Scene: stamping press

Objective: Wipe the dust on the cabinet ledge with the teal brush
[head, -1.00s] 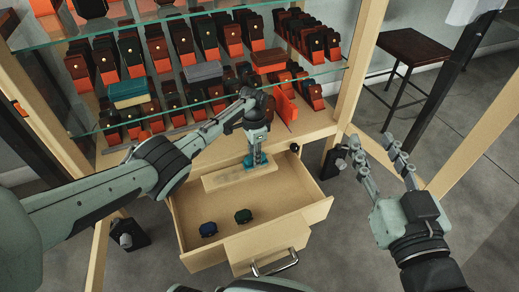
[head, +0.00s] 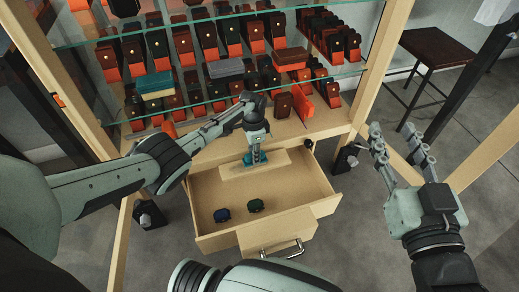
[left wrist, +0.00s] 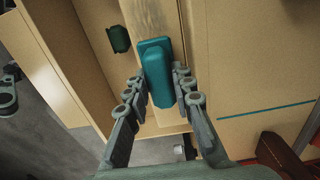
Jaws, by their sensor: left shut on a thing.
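My left gripper (head: 256,150) is shut on the teal brush (head: 255,159) and holds it against or just over the pale wooden ledge (head: 234,172) at the back of the open drawer. In the left wrist view the teal brush (left wrist: 158,72) lies between the two fingers, over the ledge (left wrist: 153,16). Greyish streaks, perhaps dust, show on the ledge beyond the brush. I cannot tell whether the brush touches the wood. My right gripper (head: 392,136) is open and empty, to the right of the drawer.
A dark stool (head: 438,47) stands at the back right.

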